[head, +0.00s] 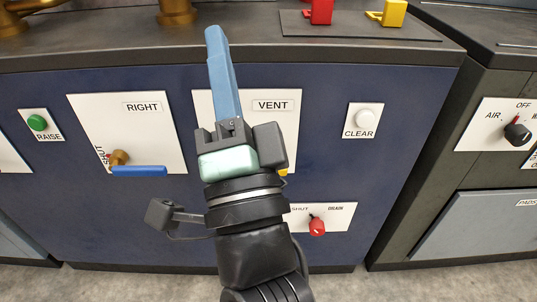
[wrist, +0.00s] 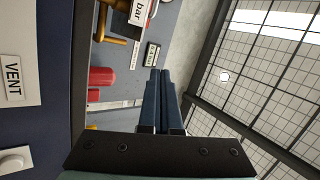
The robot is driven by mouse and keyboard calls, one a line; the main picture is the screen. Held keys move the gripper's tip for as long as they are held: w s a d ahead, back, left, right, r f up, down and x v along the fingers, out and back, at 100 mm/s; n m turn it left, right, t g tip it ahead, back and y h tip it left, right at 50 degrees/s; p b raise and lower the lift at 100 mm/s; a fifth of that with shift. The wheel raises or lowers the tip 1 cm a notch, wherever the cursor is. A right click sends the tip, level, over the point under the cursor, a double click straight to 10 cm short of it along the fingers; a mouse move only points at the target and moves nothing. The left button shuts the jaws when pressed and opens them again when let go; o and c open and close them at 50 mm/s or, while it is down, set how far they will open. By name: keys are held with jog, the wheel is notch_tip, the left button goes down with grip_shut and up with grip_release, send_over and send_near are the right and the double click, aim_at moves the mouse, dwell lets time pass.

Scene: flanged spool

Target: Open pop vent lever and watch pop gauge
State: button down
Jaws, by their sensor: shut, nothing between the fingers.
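My gripper (head: 215,40) points upward in front of the cabinet in the head view, its long blue fingers together and empty. In the wrist view the fingers (wrist: 160,75) also lie side by side. Behind it is the white VENT panel (head: 287,125), mostly covered by the gripper and wrist. A small yellow bit (head: 283,172) shows at its lower edge; the rest of any lever there is hidden. The VENT plate (wrist: 13,80) also shows at the left of the wrist view. A white plate marked "bar" (wrist: 138,12) is cut off at the top there; no reading is visible.
The RIGHT panel (head: 135,120) has a blue lever (head: 140,171) lying level. A green RAISE button (head: 37,122), a white CLEAR button (head: 366,118) and a red SHUT knob (head: 317,227) are nearby. Red (head: 319,10) and yellow (head: 393,12) blocks stand on the countertop.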

jog(key=d+f+m+g+h+b, duration=0.1)
jog(key=f+m+h+b, duration=0.1)
jog(key=f+m, duration=0.6)
jog(key=s+d+f+m+g+h+b, duration=0.1)
jog(key=f+m+b, duration=0.3)
jog(key=f+m, duration=0.4)
jog(key=s+d+f+m+g+h+b, duration=0.1)
jog(key=d+f+m+h+b, duration=0.2)
jog(key=f+m, duration=0.5)
notch_tip(320, 180, down, 12)
jog(key=shift+r+m, duration=0.15)
jog(key=shift+m, duration=0.15)
jog(key=w+r+p, duration=0.6)
jog(key=w+p, duration=0.1)
jog(key=w, duration=0.2)
jog(key=shift+w+r, duration=0.25)
jog(key=shift+w, duration=0.1)
jog(key=shift+r+n, duration=0.1)
jog(key=shift+n, duration=0.3)
